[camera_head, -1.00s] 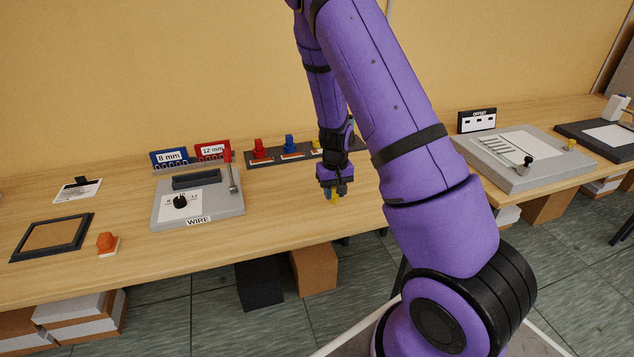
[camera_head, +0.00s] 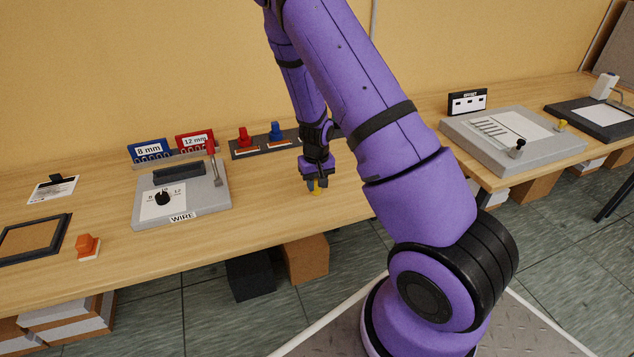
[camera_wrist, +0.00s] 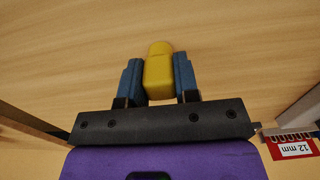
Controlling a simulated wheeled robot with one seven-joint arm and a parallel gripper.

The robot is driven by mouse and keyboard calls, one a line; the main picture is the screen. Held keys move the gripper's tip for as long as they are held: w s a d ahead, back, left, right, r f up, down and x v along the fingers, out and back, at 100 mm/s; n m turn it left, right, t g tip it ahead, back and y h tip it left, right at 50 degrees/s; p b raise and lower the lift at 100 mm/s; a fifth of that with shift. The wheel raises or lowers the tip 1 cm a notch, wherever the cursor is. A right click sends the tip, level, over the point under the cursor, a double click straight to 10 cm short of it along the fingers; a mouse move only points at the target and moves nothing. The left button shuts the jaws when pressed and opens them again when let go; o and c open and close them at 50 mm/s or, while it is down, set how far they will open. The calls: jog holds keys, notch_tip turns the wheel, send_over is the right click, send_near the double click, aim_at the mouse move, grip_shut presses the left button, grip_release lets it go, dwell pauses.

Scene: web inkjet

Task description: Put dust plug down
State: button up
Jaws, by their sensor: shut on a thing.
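The dust plug (camera_wrist: 158,72) is a yellow block with a narrower raised end. It also shows in the head view (camera_head: 318,188), small and partly hidden by my fingers. My gripper (camera_wrist: 159,80) is shut on it, with one blue finger pad pressed to each side. In the head view my gripper (camera_head: 317,184) points down over bare wood near the front of the table (camera_head: 350,205), right of the grey WIRE fixture. I cannot tell whether the plug touches the tabletop.
The WIRE fixture (camera_head: 215,208) with a dial stands to the left. Behind it are an 8 mm sign (camera_head: 148,150) and a 12 mm sign (camera_head: 195,142). A dark rack (camera_head: 244,152) holds red and blue plugs. Wood around my gripper is clear.

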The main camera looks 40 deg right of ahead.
jog(key=o, duration=0.9)
jog(key=shift+f, duration=0.1)
jog(key=s+a+r+t+y, duration=0.1)
jog(key=s+a+r, duration=0.15)
jog(key=r, duration=0.95)
jog(key=s+a+r+y, duration=0.1)
jog(key=a+r, duration=0.2)
jog(key=r, duration=0.9)
jog(key=s+a+r+n+t, duration=0.1)
jog(key=s+a+r, duration=0.1)
jog(key=s+r, duration=0.4)
jog(key=s+a+r+n+t+h, duration=0.1)
jog(key=s+a+r, duration=0.2)
jog(key=s+r, duration=0.3)
jog(key=s+a+r+n+t+h, duration=0.1)
jog(key=s+a+r+t, duration=0.1)
jog(key=s+r, duration=0.4)
jog(key=shift+s+a, duration=0.15)
jog(key=shift+s, duration=1.1)
jog(key=shift+s+a, duration=0.15)
jog(key=shift+s, duration=1.05)
